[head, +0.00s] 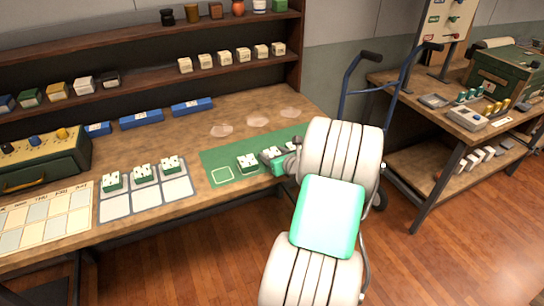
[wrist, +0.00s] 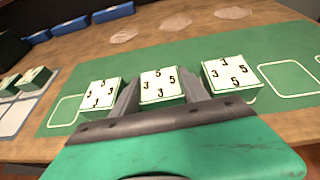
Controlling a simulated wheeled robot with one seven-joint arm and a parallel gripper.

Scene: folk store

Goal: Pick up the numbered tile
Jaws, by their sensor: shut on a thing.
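Three numbered tiles with white tops and green sides stand in a row on the green mat in the wrist view: a left tile (wrist: 100,94), a middle tile (wrist: 160,86) and a right tile (wrist: 230,74). My gripper (wrist: 160,92) has one finger on each side of the middle tile and is shut on it. I cannot tell whether that tile is clear of the green mat (wrist: 62,112). In the head view, my gripper (head: 277,158) is over the mat (head: 215,158), just right of the left tile (head: 248,163); my arm hides part of the row.
Three more tiles (head: 143,173) stand on a grey grid card left of the mat. Blue racks (head: 141,119) and pale round patches (head: 221,130) lie behind. A shelf (head: 140,85) with small blocks is above. A hand truck (head: 357,85) stands right of the bench.

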